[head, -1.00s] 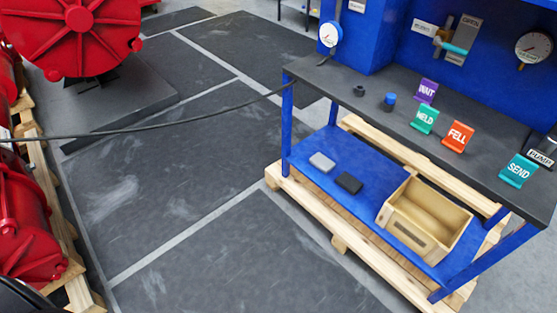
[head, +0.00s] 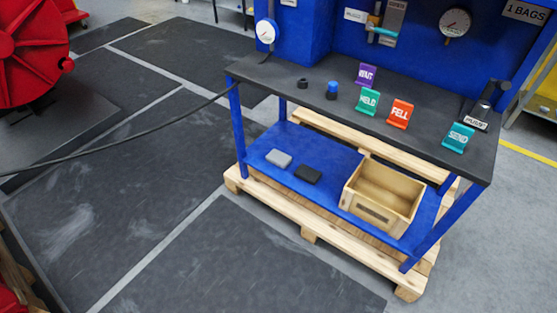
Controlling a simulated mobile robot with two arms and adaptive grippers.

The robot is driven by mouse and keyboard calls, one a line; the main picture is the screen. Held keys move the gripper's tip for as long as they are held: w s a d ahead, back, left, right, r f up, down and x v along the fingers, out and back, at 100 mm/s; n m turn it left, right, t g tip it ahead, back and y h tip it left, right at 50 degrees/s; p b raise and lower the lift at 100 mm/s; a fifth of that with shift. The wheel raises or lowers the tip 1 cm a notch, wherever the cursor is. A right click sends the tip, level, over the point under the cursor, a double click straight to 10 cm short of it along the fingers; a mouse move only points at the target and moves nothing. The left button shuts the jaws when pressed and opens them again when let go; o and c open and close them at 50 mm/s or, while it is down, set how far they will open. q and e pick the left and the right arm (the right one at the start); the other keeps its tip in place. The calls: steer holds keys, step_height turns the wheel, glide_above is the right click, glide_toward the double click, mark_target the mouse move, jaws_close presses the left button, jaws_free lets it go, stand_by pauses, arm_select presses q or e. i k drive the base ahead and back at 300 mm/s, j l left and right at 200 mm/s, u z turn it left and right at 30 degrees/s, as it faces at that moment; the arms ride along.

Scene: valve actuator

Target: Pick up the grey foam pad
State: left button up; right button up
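The grey foam pad (head: 278,158) lies flat on the blue lower shelf (head: 335,160) of the workbench, near its left end. A black pad (head: 307,174) lies just to the right of it, with a small gap between them. The dark upper bench top (head: 340,105) is above the shelf, and nothing covers the grey pad from this side. Neither of my grippers shows in the head view.
A wooden box (head: 382,194) stands on the shelf right of the pads. The bench stands on a wooden pallet (head: 273,212) that juts out in front. A black hose (head: 130,146) runs to the bench from the left. Red machinery (head: 35,60) stands at left; floor before the bench is clear.

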mark_target(277, 158)
steer(key=i+j+z, duration=0.25)
steer(key=i+j, duration=0.5)
steer(key=i, duration=0.05)
